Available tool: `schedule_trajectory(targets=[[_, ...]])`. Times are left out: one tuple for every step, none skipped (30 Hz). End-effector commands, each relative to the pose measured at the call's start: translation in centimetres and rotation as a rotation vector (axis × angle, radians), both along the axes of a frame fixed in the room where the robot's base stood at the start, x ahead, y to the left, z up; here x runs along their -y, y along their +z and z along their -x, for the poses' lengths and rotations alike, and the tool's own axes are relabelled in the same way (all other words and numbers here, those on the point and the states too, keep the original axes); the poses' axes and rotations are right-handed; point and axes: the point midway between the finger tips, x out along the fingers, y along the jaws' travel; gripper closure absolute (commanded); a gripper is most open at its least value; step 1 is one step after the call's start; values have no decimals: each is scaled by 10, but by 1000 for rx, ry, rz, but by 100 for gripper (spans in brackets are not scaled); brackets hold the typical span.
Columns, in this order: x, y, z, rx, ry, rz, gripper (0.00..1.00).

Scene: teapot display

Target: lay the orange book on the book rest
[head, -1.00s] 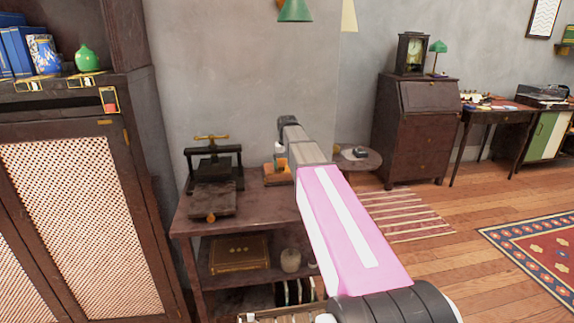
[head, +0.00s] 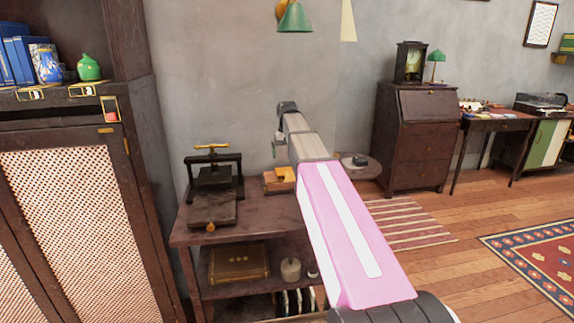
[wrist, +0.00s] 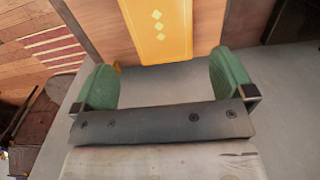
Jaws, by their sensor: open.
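In the wrist view the orange book (wrist: 157,28) lies cover toward the camera, with pale yellow diamonds down its middle. It lies against a brown wooden board, which looks like the book rest (wrist: 105,28). My gripper (wrist: 163,62) has its two green fingers spread wide, with nothing held between them; the book lies beyond the fingertips. In the head view my gripper (head: 279,147) is small and partly hidden by my arm, above the small wooden rest (head: 271,187) on the side table. The orange book (head: 285,173) shows there as a light orange patch.
The dark side table (head: 250,216) also carries a black press (head: 212,185) to the left. Its lower shelf holds a brown box (head: 238,263) and a candle-like jar (head: 290,269). A tall cabinet (head: 75,200) stands at left. A round table (head: 372,170) stands behind my arm.

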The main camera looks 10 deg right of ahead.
Motion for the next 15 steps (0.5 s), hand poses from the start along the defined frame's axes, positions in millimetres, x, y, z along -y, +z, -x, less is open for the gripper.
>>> schedule_trajectory(targets=[[0, 8, -1, 2, 0, 0, 0], [0, 12, -1, 2, 0, 0, 0], [0, 17, -1, 2, 0, 0, 0], [0, 20, -1, 1, 0, 0, 0], [0, 22, 0, 1, 0, 0, 0], [0, 25, 0, 0, 0, 0, 0], [0, 26, 0, 0, 0, 0, 0], [0, 28, 0, 0, 0, 0, 0], [0, 29, 0, 0, 0, 0, 0], [0, 30, 0, 0, 0, 0, 0], [0, 30, 0, 0, 0, 0, 0], [0, 30, 0, 0, 0, 0, 0], [0, 30, 0, 0, 0, 0, 0], [0, 30, 0, 0, 0, 0, 0], [0, 30, 0, 0, 0, 0, 0]])
